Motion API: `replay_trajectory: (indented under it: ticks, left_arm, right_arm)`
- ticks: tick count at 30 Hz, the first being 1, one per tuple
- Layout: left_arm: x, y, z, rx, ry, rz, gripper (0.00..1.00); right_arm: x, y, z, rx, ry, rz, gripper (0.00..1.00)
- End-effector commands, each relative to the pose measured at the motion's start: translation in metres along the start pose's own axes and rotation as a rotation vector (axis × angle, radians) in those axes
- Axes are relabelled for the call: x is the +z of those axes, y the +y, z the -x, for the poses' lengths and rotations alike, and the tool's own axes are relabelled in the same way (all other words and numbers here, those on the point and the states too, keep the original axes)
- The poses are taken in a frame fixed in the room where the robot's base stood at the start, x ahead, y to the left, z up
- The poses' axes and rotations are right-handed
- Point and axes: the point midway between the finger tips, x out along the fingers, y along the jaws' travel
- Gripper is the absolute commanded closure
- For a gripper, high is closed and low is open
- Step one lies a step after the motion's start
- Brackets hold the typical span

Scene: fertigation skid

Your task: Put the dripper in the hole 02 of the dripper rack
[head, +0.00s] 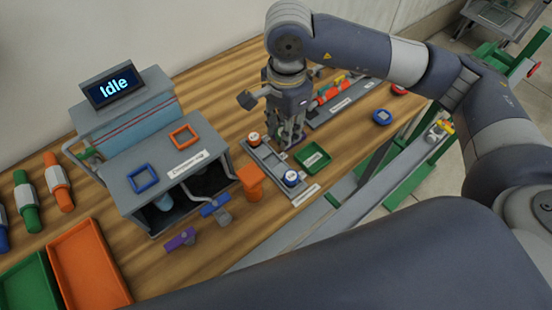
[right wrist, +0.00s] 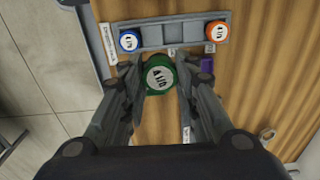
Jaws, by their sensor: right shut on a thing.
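My right gripper (head: 289,140) hangs over the bench by the dripper rack (head: 267,159). In the right wrist view its fingers (right wrist: 160,85) are shut on a round green dripper (right wrist: 159,74). That dripper is just beside the long side of the grey rack (right wrist: 172,22). A blue dripper (right wrist: 130,41) sits at one end of the rack and an orange dripper (right wrist: 216,32) at the other. The middle of the rack looks empty. My left gripper is out of view.
A green tray (head: 313,159) lies right of the rack. A station with an "Idle" screen (head: 111,88) stands farther left.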

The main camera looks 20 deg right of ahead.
Motion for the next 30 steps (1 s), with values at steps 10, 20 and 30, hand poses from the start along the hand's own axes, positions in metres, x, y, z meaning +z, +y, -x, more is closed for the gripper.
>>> replay_trajectory:
  ticks: [10,20,30]
  left_arm:
    - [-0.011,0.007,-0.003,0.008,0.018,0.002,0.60]
    - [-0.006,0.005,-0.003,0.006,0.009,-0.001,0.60]
    - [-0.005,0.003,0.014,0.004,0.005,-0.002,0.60]
  right_arm:
    - [0.010,-0.019,-0.009,0.013,-0.007,-0.481,0.83]
    - [0.014,-0.027,-0.015,0.025,-0.006,-0.730,0.83]
    - [0.015,-0.025,-0.067,0.028,-0.004,-0.749,0.83]
